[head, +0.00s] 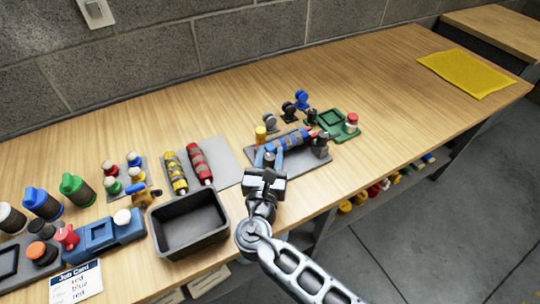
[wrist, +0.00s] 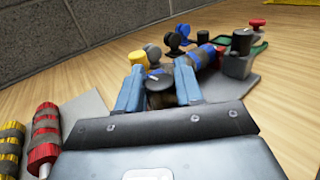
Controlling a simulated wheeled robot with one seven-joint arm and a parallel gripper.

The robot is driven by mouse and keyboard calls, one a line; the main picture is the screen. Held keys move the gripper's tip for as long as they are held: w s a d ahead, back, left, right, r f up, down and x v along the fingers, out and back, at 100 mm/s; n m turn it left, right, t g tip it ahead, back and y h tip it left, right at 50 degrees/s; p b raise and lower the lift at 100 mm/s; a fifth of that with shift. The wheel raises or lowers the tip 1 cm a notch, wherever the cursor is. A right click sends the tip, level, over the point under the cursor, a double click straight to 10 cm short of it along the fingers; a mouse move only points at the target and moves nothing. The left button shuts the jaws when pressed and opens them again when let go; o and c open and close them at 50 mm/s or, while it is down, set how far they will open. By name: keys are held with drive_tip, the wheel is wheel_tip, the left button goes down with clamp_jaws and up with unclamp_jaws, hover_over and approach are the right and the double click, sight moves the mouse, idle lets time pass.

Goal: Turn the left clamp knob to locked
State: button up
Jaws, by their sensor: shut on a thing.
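The left clamp knob (wrist: 158,94) is dark with a pale mark on its top, at the left end of the grey clamp fixture (head: 309,160). My gripper (wrist: 159,76) is shut on this knob, one blue finger on each side. In the head view my gripper (head: 271,159) hides most of the knob. The right clamp knob (wrist: 242,40) is black with a pale mark and stands upright at the other end. A blue cylinder with dark and red parts (head: 292,140) lies between the clamps. I cannot tell whether the left knob's mark is at locked.
A yellow knob (head: 260,133) stands just behind the gripped knob. Black and blue knobbed pieces (head: 289,110) and a green fixture (head: 337,125) are behind and right. A black bin (head: 188,223) and yellow and red rollers (head: 200,163) are left. The table's right is clear up to a yellow mat (head: 465,73).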

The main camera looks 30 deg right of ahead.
idle(0.3)
drive_tip(key=o, duration=0.9)
drive_tip(key=shift+b+v, duration=0.45)
drive_tip(key=shift+v, duration=3.45)
